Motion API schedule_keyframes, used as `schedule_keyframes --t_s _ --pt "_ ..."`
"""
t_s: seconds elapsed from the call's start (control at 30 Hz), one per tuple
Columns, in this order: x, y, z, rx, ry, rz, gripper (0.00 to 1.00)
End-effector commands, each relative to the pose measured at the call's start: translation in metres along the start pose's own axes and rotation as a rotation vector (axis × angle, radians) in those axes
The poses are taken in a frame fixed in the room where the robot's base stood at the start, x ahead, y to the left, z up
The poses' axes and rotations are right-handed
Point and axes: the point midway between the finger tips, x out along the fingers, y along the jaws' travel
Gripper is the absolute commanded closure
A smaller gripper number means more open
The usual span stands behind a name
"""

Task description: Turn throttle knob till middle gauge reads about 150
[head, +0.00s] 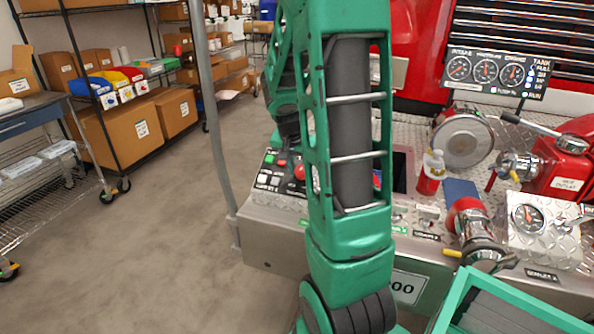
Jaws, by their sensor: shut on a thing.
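The gauge board (497,52) stands at the upper right with three round dials in a row. The middle gauge (486,71) has a dark face and an orange-red needle; its numbers are too small to read. A control panel (262,196) with buttons lies left of my green arm. A red rounded part (300,172) shows at the arm's left edge; I cannot tell whether it is the throttle knob. My upright arm covers the middle of the panel. My gripper does not show.
Right of my arm, the bumper deck holds a red bottle (430,175), a round metal cap (463,141), a red-and-chrome nozzle (474,232) and a single gauge (528,217). A grey post (216,120) rises at the bumper's left. Open floor (130,240) lies further left, before the shelves.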

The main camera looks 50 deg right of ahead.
Motion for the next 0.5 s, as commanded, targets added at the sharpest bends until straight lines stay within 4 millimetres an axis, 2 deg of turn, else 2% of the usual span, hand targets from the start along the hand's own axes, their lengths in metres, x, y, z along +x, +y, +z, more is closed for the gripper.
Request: schedule_keyframes --t_s 0.23,0.5 --pt "-0.0010 -0.0024 -0.0001 0.120 -0.004 -0.024 0.89" --pt "-0.0012 -0.0035 0.0000 0.144 -0.006 -0.029 0.89"
